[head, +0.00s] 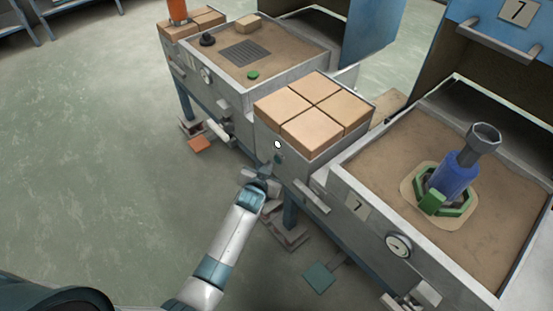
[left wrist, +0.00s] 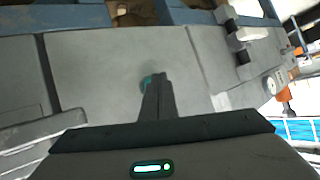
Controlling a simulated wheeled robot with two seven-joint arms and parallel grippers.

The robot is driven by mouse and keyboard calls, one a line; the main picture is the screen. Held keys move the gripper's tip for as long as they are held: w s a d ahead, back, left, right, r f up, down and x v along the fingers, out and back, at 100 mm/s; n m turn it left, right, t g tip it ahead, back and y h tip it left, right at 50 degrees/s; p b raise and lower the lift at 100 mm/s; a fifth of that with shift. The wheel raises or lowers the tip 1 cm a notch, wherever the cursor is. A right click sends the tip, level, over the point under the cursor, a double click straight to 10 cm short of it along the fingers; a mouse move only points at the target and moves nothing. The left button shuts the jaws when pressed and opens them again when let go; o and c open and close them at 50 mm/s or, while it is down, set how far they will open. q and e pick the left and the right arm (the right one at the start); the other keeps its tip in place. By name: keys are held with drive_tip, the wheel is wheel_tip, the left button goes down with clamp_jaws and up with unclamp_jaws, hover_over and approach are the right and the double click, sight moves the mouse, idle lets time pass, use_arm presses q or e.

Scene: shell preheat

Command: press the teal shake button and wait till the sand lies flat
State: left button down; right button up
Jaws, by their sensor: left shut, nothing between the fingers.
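The teal shake button (head: 278,159) is on the grey front panel below the stacked tan blocks, under a small white dot. It also shows in the left wrist view (left wrist: 147,82), partly hidden behind my fingers. My left gripper (head: 263,174) is shut and empty, its fingertips close in front of the button. Whether they touch it I cannot tell. The sand (head: 378,163) fills the open grey box marked 7 at the right. A blue cylinder with a grey top stands there in a green ring, on a paler patch. My right gripper is not in view.
Tan blocks (head: 313,105) stand above the button panel. A second sand-filled box (head: 285,55) at the back holds a dark grate and knobs. A handle (head: 312,197) and a gauge (head: 398,246) stick out of the front to the right.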

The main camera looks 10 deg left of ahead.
use_arm(q)
drive_tip(key=shift+s+a, duration=0.1)
drive_tip(key=shift+s, duration=0.05)
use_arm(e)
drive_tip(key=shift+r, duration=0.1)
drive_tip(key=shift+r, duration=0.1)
